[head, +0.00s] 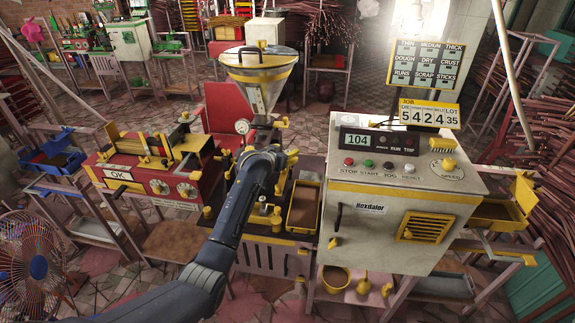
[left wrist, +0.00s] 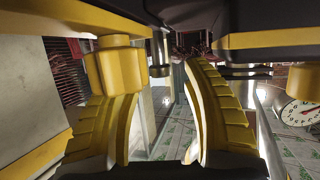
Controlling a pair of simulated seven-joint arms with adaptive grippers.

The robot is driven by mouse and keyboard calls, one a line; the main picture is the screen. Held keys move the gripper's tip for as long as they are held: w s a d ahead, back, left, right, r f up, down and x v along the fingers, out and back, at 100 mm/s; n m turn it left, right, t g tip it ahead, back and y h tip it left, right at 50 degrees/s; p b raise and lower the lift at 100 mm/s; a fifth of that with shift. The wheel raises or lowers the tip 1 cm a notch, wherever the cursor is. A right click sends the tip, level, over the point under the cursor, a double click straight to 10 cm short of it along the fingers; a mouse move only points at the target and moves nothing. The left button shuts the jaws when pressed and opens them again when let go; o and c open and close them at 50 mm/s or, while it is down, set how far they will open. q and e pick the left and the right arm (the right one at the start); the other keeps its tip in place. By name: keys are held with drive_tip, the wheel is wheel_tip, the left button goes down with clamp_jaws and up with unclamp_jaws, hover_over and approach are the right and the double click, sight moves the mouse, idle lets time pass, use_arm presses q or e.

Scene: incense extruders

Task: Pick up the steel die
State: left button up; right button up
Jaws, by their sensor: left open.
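I cannot pick out the steel die for certain in either view. My left gripper (head: 277,130) is at the front of the extruder, under its funnel-shaped hopper (head: 260,72), and my forearm hides part of the machine there. In the left wrist view its two curved yellow fingers (left wrist: 162,85) stand apart with a gap between them, and I see nothing held. A yellow knob-like cylinder (left wrist: 116,65) shows close by the left finger; I cannot tell whether they touch. My right gripper is not in view.
A pressure gauge (head: 242,126) sits left of the gripper and also shows in the wrist view (left wrist: 300,112). The control cabinet (head: 375,225) stands to the right, a yellow-rimmed tray (head: 304,207) beside it. A red bench unit (head: 150,165) stands left.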

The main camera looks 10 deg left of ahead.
use_arm(q)
drive_tip(key=shift+x, duration=1.15)
drive_tip(key=shift+c, duration=0.2)
clamp_jaws()
drive_tip(key=shift+r, duration=0.1)
drive_tip(key=shift+r, duration=0.1)
